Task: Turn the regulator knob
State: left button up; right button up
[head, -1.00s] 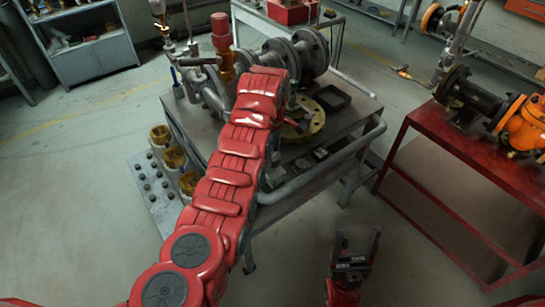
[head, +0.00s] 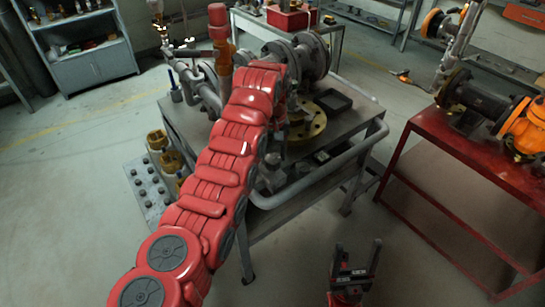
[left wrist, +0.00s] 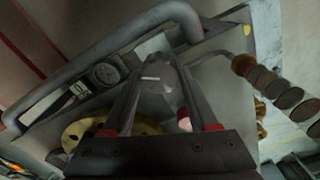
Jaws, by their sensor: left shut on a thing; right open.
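In the left wrist view my left gripper (left wrist: 160,70) is shut on a grey rounded part with a short white mark, which looks like the regulator knob (left wrist: 155,82). Its two dark fingers sit on either side of that part. In the head view my red left arm hides this gripper and the knob. My right gripper (head: 357,248) is open and empty, fingers pointing up, low in front of the grey workbench (head: 285,208).
On the workbench are a grey flanged valve (head: 312,57), a yellow flange (head: 305,122), a black tray (head: 332,101) and an orange fitting with a red top (head: 223,65). A red table (head: 440,160) with orange equipment stands right. Floor is clear between.

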pick_arm(q)
jog(key=shift+m+b, duration=0.35)
jog(key=shift+m, duration=0.75)
jog(key=o, duration=1.4)
jog(key=shift+c, duration=0.2)
jog(key=shift+r, duration=0.15)
